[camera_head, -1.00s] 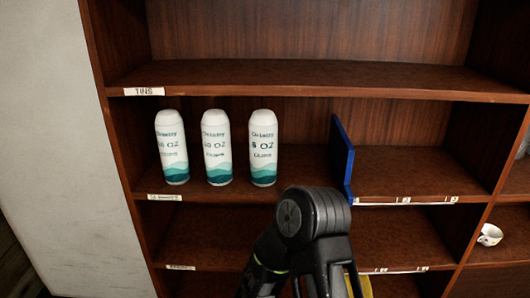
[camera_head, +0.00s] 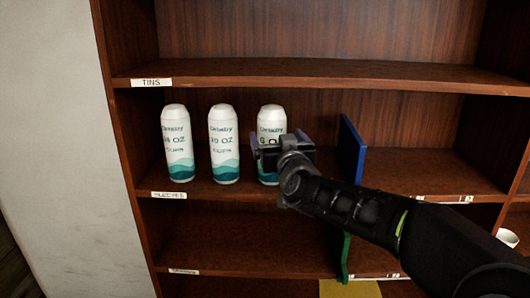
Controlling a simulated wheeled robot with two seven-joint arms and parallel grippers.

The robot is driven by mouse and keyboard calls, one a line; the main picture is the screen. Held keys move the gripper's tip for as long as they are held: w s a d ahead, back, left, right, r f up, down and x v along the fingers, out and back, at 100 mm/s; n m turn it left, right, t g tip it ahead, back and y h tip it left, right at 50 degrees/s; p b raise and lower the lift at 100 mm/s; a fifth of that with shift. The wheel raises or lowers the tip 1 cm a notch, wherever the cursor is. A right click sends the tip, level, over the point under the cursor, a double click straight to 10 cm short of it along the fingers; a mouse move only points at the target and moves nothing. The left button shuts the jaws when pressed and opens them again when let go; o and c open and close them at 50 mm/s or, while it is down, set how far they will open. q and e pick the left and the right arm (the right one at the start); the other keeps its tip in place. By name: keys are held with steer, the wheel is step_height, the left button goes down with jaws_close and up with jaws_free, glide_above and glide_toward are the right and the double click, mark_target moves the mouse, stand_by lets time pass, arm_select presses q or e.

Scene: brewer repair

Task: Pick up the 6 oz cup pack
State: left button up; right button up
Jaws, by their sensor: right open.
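Three white cup packs with teal wave bands stand upright in a row on the shelf below the TINS label: a left one (camera_head: 177,145), a middle one (camera_head: 223,145) and a right one (camera_head: 271,122). The left label's number is unclear, the middle one looks like 10 OZ, and the right one's single digit is blurred, perhaps 6. My right gripper (camera_head: 280,146) is open in front of the right pack and covers part of its lower half. Whether its fingers are around or touching the pack cannot be told. My left gripper is not in view.
A blue divider (camera_head: 352,150) stands just right of my right gripper. A green divider (camera_head: 345,258) and a yellow item (camera_head: 350,289) are below. A white cup (camera_head: 508,238) sits at the right edge. The shelf above (camera_head: 330,75) is empty.

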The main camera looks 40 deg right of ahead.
steer(key=shift+d, duration=0.1)
steer(key=shift+w+d, duration=0.1)
steer(key=shift+w, duration=0.4)
steer(key=shift+p+x, duration=0.3)
steer(key=shift+x, duration=0.55)
